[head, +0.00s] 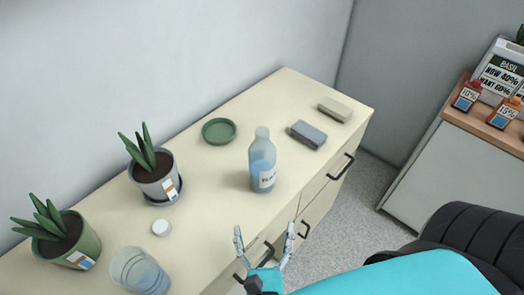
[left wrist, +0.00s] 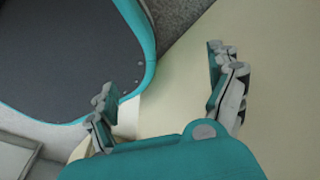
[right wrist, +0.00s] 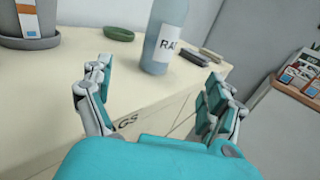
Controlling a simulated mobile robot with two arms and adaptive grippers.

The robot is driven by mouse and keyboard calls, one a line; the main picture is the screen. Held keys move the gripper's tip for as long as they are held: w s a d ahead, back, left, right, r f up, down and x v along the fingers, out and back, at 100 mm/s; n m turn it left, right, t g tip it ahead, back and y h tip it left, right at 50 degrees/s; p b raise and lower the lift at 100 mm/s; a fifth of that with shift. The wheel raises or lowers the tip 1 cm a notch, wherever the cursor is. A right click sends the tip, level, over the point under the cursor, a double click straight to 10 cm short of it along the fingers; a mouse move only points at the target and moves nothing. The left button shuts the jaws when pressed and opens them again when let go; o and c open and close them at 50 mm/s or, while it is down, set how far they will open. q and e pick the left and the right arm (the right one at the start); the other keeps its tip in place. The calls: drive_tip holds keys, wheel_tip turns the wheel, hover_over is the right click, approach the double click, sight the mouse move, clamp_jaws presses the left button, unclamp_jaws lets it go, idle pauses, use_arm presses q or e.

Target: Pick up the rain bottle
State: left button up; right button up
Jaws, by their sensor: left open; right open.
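The rain bottle (head: 262,165) is clear with blue water and a white label, upright on the cream cabinet top (head: 225,210). In the right wrist view the bottle (right wrist: 164,38) stands beyond my fingers, its top cut off. My right gripper (head: 264,242) is open and empty, in front of the bottle and apart from it; it also shows in the right wrist view (right wrist: 157,95). My left gripper (left wrist: 165,85) is open and empty in the left wrist view; the bottle does not show there.
A side counter (head: 497,133) with small bottles stands right.

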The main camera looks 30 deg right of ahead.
use_arm(q)
drive_tip(key=s+a+r+g+p, duration=0.1)
drive_tip(key=s+a+r+p, duration=0.15)
drive_tip(key=s, duration=0.35)
use_arm(e)
approach(262, 180)
drive_tip(key=shift+x, duration=1.15)
drive_tip(key=p+x, duration=0.1)
drive_tip(key=x, duration=0.2)
drive_tip(key=shift+w+d, duration=0.15)
drive_tip(key=shift+d, duration=0.05)
drive_tip(key=shift+p+x, duration=0.4)
drive_tip(key=shift+x, duration=0.6)
drive_tip(key=p+x, duration=0.2)
drive_tip(key=x, duration=0.2)
drive_tip(key=shift+w, duration=0.25)
drive_tip(key=shift+w+d+f, duration=0.1)
drive_tip(key=shift+w+d, duration=0.15)
drive_tip(key=shift+w, duration=0.05)
use_arm(q)
drive_tip(key=r, duration=0.1)
drive_tip(key=w+r, duration=0.1)
drive_tip(key=d+r, duration=0.1)
drive_tip(key=r, duration=0.1)
drive_tip(key=shift+w+d, duration=0.1)
drive_tip(key=shift+w, duration=0.2)
